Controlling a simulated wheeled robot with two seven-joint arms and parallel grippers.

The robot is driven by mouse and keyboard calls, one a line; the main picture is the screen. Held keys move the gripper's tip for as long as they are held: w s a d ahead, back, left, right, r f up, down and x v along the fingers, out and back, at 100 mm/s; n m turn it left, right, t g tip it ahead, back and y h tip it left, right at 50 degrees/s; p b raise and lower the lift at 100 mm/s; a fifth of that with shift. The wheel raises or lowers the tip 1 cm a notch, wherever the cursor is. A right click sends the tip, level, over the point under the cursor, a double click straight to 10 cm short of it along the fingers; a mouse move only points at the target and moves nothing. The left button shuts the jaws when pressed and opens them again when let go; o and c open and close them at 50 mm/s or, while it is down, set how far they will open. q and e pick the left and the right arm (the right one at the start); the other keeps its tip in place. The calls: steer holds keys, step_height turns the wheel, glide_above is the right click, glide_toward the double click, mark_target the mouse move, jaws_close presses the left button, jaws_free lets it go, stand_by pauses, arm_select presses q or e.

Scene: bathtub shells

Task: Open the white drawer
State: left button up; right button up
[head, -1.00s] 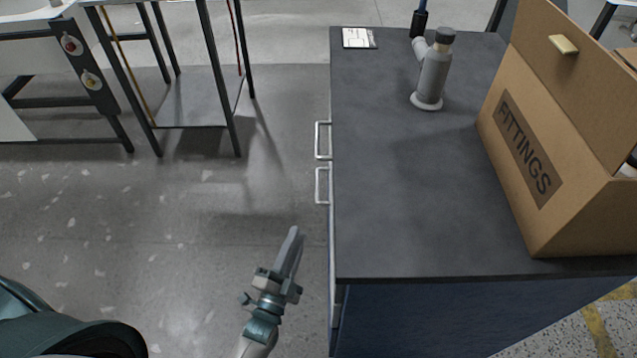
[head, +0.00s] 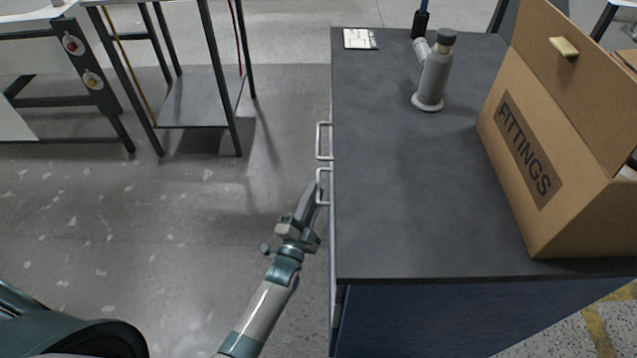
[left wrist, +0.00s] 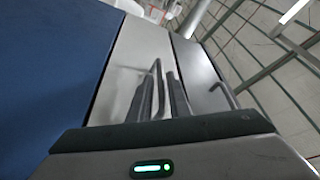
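The drawer fronts under the dark worktop are seen nearly edge-on in the head view, with a near handle (head: 325,171) and a far handle (head: 319,140). In the left wrist view a pale drawer front (left wrist: 136,48) carries one bar handle (left wrist: 157,75). Another pale front (left wrist: 193,62) beside it has its own handle (left wrist: 230,96). Both fronts look closed. My left gripper (head: 313,190) is at the near handle. Its dark fingers (left wrist: 161,98) are apart, with the handle bar between them; contact is unclear. My right gripper is out of view.
The dark worktop (head: 415,190) carries a grey pipe fitting (head: 433,80), a white card (head: 359,39) and a cardboard FITTINGS box (head: 555,150). A metal-framed stand (head: 190,100) is at the back left. The floor left of the cabinet is clear.

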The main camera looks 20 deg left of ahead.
arm_select(q)
steer(key=shift+x, duration=1.95)
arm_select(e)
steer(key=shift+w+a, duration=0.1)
arm_select(q)
jaws_close()
